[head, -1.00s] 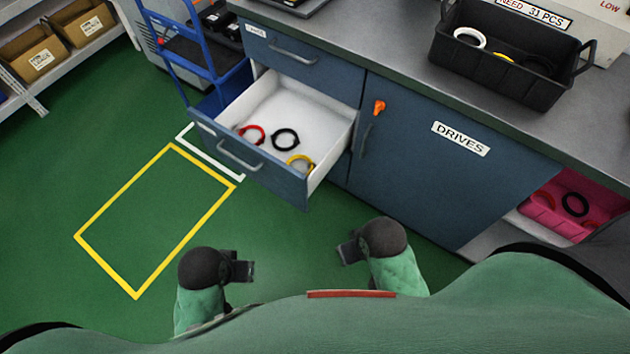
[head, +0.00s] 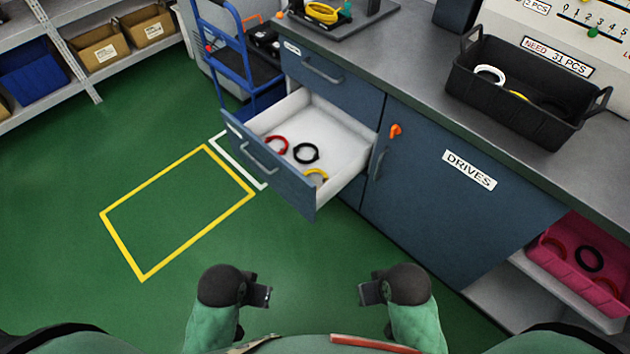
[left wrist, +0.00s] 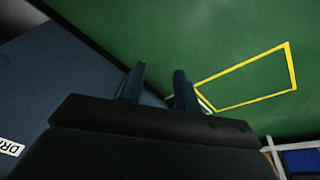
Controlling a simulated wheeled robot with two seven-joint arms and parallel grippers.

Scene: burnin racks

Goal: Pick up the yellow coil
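A yellow coil (head: 316,173) lies in the open white drawer (head: 345,150), partly hidden by the drawer front, beside a black coil (head: 306,153) and a red coil (head: 277,145). Another yellow coil (head: 322,12) sits on a dark stand on the counter. A bit of yellow (head: 519,96) shows in the black bin (head: 520,125). My left gripper (head: 262,295) is below the drawer in the head view, apart from it. In the left wrist view its two fingers (left wrist: 158,88) stand apart with nothing between them. My right gripper (head: 367,293) is clear of everything; its finger gap is unclear.
The drawer juts from the blue cabinet (head: 425,215) marked DRIVES. A pink bin (head: 570,275) with coils is at lower right. A blue cart (head: 235,60) stands behind the drawer. Green floor with a yellow outline (head: 122,247) is free at left.

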